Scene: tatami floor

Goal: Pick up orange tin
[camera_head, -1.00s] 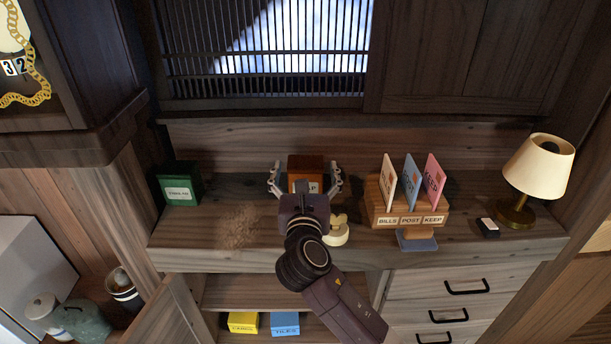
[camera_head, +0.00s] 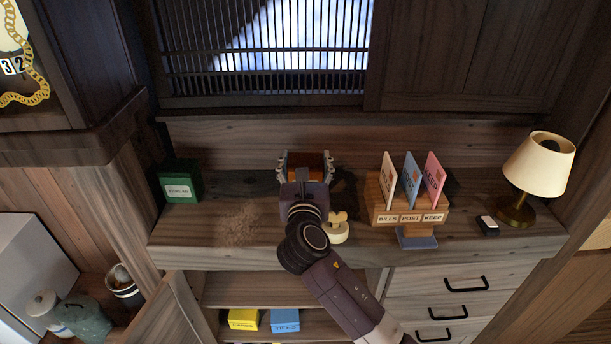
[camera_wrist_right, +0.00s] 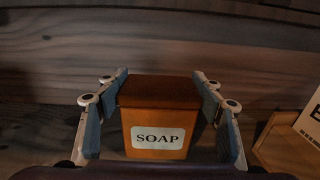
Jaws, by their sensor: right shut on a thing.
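The orange tin (camera_head: 308,160) is a boxy tin with a brown-orange top, on the wooden counter below the slatted window. In the right wrist view the tin (camera_wrist_right: 158,115) shows a white label reading SOAP. My right gripper (camera_head: 306,163) reaches over the counter with one finger on each side of the tin. It is shut on the tin, and the fingers also show in the right wrist view (camera_wrist_right: 160,110). In the head view my gripper hides most of the tin's front. I cannot tell whether the tin is clear of the counter. My left gripper is not in view.
A green tin (camera_head: 180,181) stands at the left of the counter (camera_head: 240,200). A cream object (camera_head: 338,229) sits close right of my wrist. A letter holder (camera_head: 402,212) with three cards and a lamp (camera_head: 538,168) stand further right. Yellow (camera_head: 243,319) and blue boxes (camera_head: 285,320) sit below.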

